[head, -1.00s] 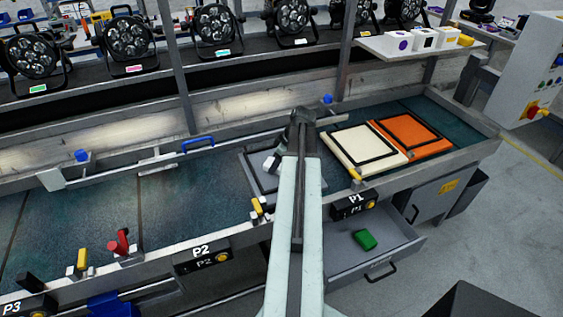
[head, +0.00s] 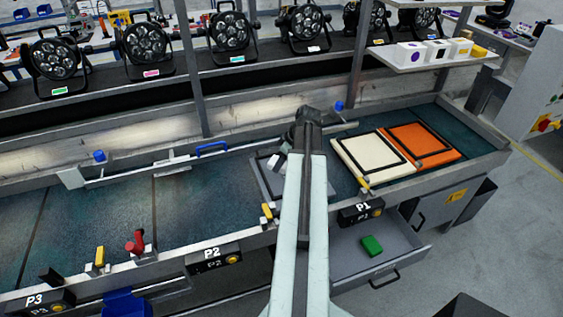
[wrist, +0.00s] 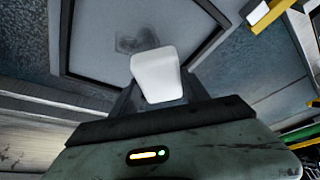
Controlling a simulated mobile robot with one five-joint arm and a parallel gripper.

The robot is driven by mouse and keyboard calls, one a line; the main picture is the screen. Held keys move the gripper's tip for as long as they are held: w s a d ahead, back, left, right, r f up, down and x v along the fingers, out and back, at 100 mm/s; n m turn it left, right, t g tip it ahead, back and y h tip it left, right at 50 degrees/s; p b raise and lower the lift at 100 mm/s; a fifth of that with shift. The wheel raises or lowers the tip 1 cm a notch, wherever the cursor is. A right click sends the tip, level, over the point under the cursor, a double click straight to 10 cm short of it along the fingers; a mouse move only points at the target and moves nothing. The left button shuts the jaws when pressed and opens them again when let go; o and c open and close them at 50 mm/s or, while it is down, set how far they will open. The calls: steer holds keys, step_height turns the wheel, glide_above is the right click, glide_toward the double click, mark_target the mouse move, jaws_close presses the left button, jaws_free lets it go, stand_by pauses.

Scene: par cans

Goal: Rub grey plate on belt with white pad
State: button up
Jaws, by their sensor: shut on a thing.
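My gripper (wrist: 157,95) is shut on the white pad (wrist: 158,76), which shows in front of the plate, just below the smudge in the picture. The pad (head: 277,162) also shows over the plate in the head view. I cannot tell whether it touches the plate.
A cream plate (head: 352,146) and an orange plate (head: 440,152) lie on the belt to the right. A drawer (head: 345,265) stands open below P1 with a green block (head: 372,245) inside. Yellow levers (head: 267,211), a red lever (head: 136,241) and a blue handle (head: 212,149) line the belt edges.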

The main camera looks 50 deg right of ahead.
steer(key=shift+r, duration=0.7)
steer(key=shift+p, duration=0.3)
step_height(320, 180, up, 3)
steer(key=p, duration=0.3)
steer(key=shift+r, duration=0.15)
steer(key=shift+s+d, duration=0.1)
